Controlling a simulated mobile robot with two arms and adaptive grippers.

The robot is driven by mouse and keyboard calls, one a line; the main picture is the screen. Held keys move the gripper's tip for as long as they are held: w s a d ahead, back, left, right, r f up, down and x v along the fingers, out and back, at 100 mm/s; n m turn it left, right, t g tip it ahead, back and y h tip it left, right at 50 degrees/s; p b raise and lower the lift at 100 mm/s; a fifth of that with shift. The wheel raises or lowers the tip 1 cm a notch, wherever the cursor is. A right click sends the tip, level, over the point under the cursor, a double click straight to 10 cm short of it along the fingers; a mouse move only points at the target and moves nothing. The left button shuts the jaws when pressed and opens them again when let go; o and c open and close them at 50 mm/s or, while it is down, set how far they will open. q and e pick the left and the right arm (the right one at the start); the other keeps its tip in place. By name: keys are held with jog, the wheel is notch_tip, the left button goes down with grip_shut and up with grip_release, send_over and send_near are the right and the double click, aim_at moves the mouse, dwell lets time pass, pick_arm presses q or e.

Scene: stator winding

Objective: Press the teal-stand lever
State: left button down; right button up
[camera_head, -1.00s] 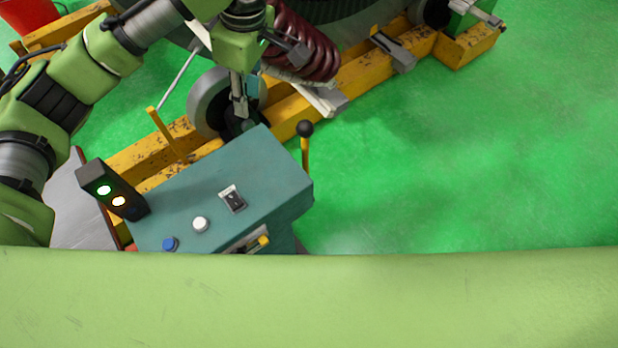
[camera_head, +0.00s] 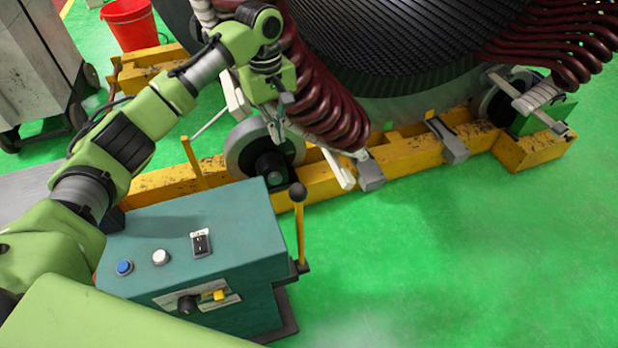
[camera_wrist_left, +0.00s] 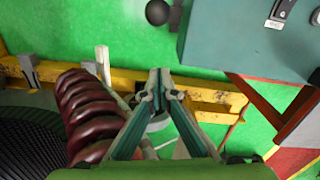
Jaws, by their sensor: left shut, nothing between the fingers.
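The teal stand (camera_head: 220,225) is at the lower left of the head view, with a switch and buttons on top. Its lever (camera_head: 299,235) is a yellow rod with a black ball knob (camera_head: 297,192), standing upright at the stand's right side. In the left wrist view the knob (camera_wrist_left: 157,12) is at the top edge, beyond the fingertips. My left gripper (camera_head: 277,136) is shut and empty, pointing down behind the stand, apart from the knob. It also shows in the left wrist view (camera_wrist_left: 160,82). My right gripper is not in view.
A grey wheel (camera_head: 238,152) and yellow beam (camera_head: 400,160) lie behind the stand, close to my left gripper. Dark red coils (camera_head: 325,105) hang from the large stator (camera_head: 400,35) beside it. The green floor (camera_head: 450,260) to the right is clear.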

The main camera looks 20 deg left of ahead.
pick_arm(q)
notch_tip(320, 180, down, 11)
jog(key=s+d+p, duration=0.2)
jog(key=d+p, duration=0.1)
jog(key=p, duration=0.1)
jog(key=shift+s, duration=0.35)
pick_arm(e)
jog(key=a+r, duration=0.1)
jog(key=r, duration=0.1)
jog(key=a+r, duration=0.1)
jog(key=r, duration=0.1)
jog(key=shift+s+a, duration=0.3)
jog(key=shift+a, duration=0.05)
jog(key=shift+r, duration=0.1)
